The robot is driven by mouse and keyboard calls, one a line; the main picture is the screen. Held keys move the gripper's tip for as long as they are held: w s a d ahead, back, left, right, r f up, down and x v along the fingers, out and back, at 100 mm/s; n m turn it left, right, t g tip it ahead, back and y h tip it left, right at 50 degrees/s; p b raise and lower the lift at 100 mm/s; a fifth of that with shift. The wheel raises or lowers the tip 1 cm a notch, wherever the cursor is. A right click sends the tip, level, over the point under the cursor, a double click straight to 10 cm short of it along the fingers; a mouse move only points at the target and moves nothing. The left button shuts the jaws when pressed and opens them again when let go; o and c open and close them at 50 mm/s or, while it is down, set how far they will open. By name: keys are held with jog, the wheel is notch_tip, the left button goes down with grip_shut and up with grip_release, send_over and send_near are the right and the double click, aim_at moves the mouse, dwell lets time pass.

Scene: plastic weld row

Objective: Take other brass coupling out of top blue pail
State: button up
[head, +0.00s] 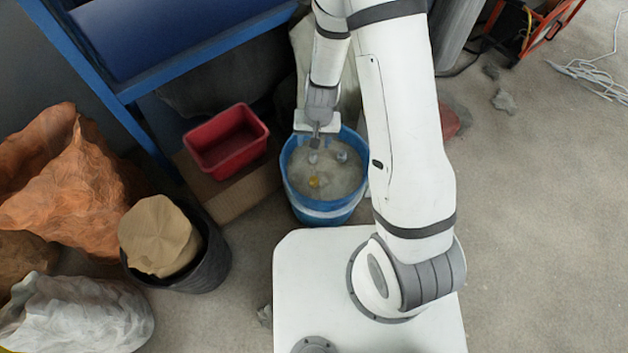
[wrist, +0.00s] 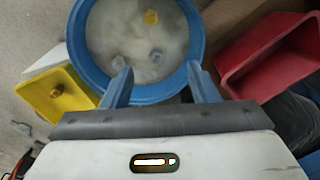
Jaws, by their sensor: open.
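The blue pail (head: 297,203) stands on the floor, filled with pale grey material; its rim (wrist: 74,38) fills the top of the wrist view. A yellow-gold piece (head: 315,181), perhaps the brass coupling, lies in it, and shows at the far side in the wrist view (wrist: 151,17). Two greyish pieces (wrist: 156,55) and (wrist: 118,62) lie nearer my fingers. My gripper (wrist: 158,70) is open and empty, its fingers over the pail's near rim. A brass-coloured piece (wrist: 57,90) sits in a yellow tray (wrist: 38,98) left of the pail in the wrist view.
A red bin (head: 207,160) stands on a brown box (head: 240,194) left of the pail. A dark bucket (head: 209,262) holding a tan lump (head: 158,236) and large sacks are further left. A blue frame (head: 120,90) stands behind.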

jog(key=h+b, duration=0.1)
jog(key=b, duration=0.2)
send_over(314, 178)
jog(key=f, duration=1.4)
jog(key=shift+s+a+f, duration=0.1)
jog(key=shift+s+f, duration=0.05)
jog(key=shift+s, duration=0.2)
jog(key=f+b, duration=0.4)
jog(key=f, duration=0.1)
jog(key=f+b, duration=0.2)
jog(key=shift+w+f+b, duration=0.3)
jog(key=shift+r, duration=0.1)
grip_shut()
